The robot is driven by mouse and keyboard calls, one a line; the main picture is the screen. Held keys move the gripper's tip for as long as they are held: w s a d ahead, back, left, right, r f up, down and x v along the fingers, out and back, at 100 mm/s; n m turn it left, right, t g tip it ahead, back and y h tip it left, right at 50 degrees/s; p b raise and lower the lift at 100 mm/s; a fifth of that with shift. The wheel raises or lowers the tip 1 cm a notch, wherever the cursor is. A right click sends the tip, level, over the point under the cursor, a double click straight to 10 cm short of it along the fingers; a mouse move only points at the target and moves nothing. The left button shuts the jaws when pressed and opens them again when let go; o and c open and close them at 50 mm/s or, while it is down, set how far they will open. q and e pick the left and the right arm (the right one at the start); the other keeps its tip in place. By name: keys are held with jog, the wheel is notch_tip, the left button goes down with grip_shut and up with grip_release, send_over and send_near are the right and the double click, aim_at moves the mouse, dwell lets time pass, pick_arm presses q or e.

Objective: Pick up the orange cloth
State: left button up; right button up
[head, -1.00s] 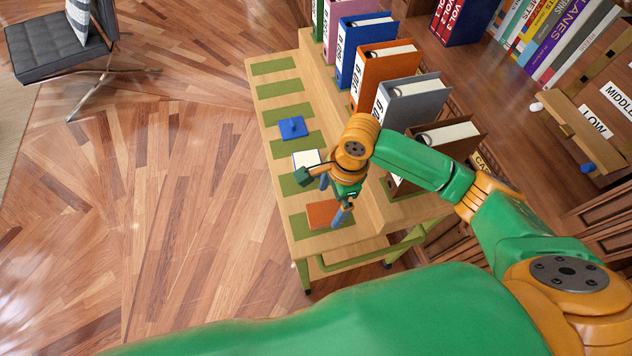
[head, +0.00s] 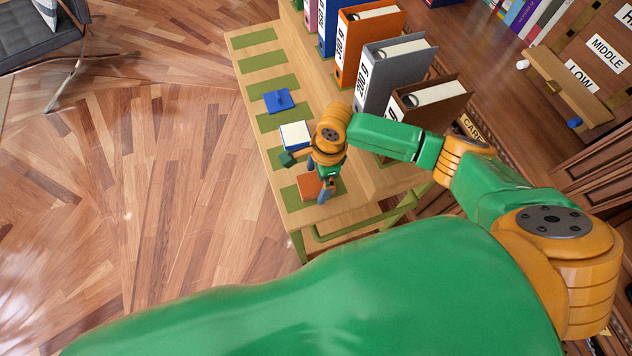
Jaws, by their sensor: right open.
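The orange cloth (head: 309,187) is a small flat folded piece on the front green strip of the wooden cart top. My right gripper (head: 307,175) is over the cloth, pointing down with its fingers spread. One finger shows at the cloth's right side and the other to its upper left. The gripper hides part of the cloth. I cannot tell whether the fingers touch it. My left gripper is not in view.
Upright binders, including a grey one (head: 393,75) and a brown one (head: 428,108), line the cart's right side. Wooden floor (head: 150,190) is open to the left.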

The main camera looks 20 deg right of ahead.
aim_at(313, 182)
jog(key=shift+w+f, duration=0.1)
jog(key=shift+f, duration=0.1)
dwell(0.3)
jog(key=c, duration=1.3)
jog(key=shift+o, duration=0.2)
notch_tip(313, 182, up, 4)
jog(key=shift+r, duration=0.1)
jog(key=s+a+r+p, duration=0.1)
jog(key=s+r, duration=0.3)
jog(key=s, duration=0.3)
jog(key=s+r+p, duration=0.2)
jog(key=s+r, duration=0.3)
jog(key=s, duration=0.2)
jog(key=shift+a+r+p, duration=0.15)
jog(key=shift+a+p, duration=0.15)
jog(key=shift+a, duration=0.1)
